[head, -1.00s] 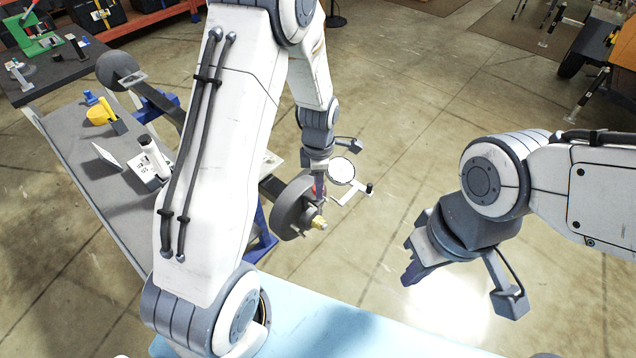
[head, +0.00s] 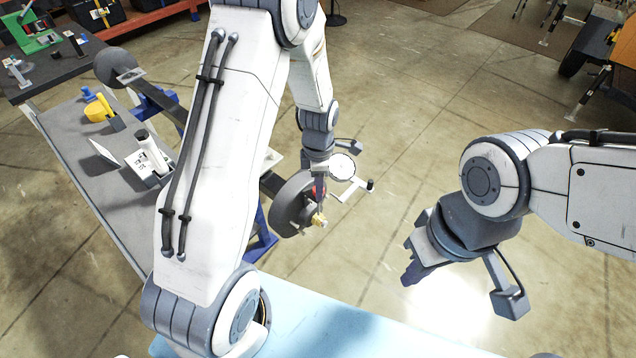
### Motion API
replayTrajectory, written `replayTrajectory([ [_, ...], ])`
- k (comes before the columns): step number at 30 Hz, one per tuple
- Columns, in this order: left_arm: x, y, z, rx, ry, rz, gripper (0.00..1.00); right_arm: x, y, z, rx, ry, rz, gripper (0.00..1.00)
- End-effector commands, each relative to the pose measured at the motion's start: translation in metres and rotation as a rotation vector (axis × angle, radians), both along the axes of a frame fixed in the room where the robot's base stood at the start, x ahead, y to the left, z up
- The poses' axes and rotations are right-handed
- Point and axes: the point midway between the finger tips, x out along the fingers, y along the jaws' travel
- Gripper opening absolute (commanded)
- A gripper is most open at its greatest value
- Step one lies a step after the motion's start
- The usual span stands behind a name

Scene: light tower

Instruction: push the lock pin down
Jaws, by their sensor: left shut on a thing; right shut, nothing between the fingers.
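My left gripper (head: 320,198) reaches down in front of a dark grey round drum (head: 288,207) in the middle of the head view. Its fingers are shut on a small part that they mostly hide. A small red part (head: 318,190) shows at the fingers, and a brass-coloured piece (head: 320,220) shows just below their tips. Which of these is the lock pin I cannot tell. A crank handle (head: 352,195) with a black knob is just right of the fingers. My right gripper (head: 410,273) is shut and empty, apart from the drum on the right.
A grey bench (head: 85,155) on the left holds a yellow item (head: 98,112) and a white item (head: 152,152). A blue stand (head: 262,240) is below the drum. The floor on the right is clear near my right gripper.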

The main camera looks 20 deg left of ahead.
Motion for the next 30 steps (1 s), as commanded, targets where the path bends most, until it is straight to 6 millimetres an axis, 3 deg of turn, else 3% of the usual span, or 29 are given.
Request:
replayTrajectory([
  [8,0.001,0.000,-0.003,0.000,-0.003,0.000,0.00,0.000,0.000,-0.003,0.000,0.000,-0.001,0.00],
  [9,0.001,0.000,-0.003,0.000,-0.003,0.000,0.47,0.000,0.000,-0.003,0.000,0.000,-0.001,0.00],
  [11,0.001,0.000,-0.003,0.000,-0.003,0.000,0.69,0.000,0.000,-0.003,0.000,0.000,-0.001,0.00],
  [23,0.001,0.000,0.001,0.000,-0.003,0.000,0.69,0.000,0.000,-0.005,0.000,0.000,-0.001,0.00],
  [30,0.003,0.000,0.039,0.000,-0.010,0.000,0.69,0.000,0.000,-0.017,0.000,0.000,-0.002,0.00],
])
